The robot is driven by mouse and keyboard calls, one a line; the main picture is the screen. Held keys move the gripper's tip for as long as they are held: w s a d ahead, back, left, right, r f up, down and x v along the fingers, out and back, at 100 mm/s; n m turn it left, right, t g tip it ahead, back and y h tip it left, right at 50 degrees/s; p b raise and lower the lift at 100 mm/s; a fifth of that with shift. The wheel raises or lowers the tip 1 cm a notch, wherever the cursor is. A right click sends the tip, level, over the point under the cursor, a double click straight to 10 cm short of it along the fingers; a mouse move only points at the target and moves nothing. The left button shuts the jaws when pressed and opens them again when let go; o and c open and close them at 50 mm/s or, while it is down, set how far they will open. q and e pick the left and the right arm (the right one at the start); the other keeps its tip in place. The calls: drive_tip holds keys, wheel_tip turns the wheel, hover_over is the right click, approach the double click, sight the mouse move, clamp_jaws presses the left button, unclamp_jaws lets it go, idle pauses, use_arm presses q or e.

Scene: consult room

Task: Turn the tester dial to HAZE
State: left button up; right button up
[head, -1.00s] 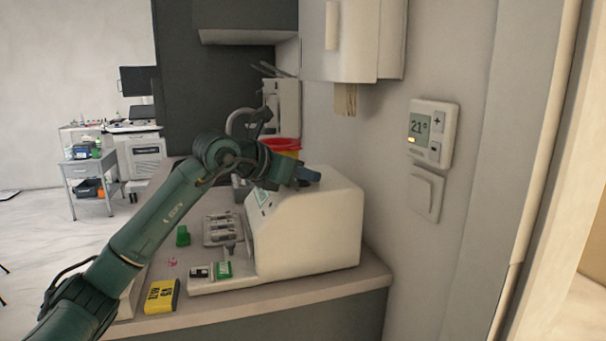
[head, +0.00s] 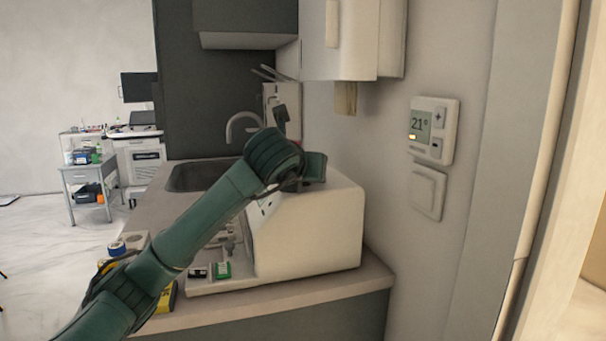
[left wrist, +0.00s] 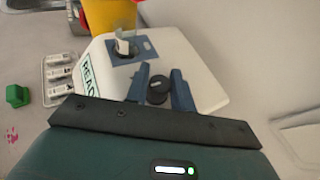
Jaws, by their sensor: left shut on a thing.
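The tester (head: 315,235) is a white box with a sloped front on the counter; its top shows in the left wrist view (left wrist: 205,92). The black round dial (left wrist: 157,90) sits on that top. My left gripper (left wrist: 160,73) has its two blue fingers on either side of the dial and is shut on it. The dial's pointer and its labels, HAZE included, cannot be read. A sign starting "READ" (left wrist: 89,68) is on the tester's edge. In the head view my left arm hides the dial and the fingers. My right gripper is not in view.
A yellow container (left wrist: 108,14) stands behind the tester. A blue plate with a clear vessel (left wrist: 125,47) is on its top. A green block (left wrist: 17,95) and a metal tray (left wrist: 58,72) lie beside it. A wall with a thermostat (head: 433,130) rises at right.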

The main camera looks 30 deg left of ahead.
use_arm(q)
drive_tip(key=shift+f, duration=0.15)
drive_tip(key=o, duration=1)
drive_tip(key=v, duration=1.3)
drive_tip(key=shift+d+b, duration=0.1)
drive_tip(key=shift+b, duration=0.25)
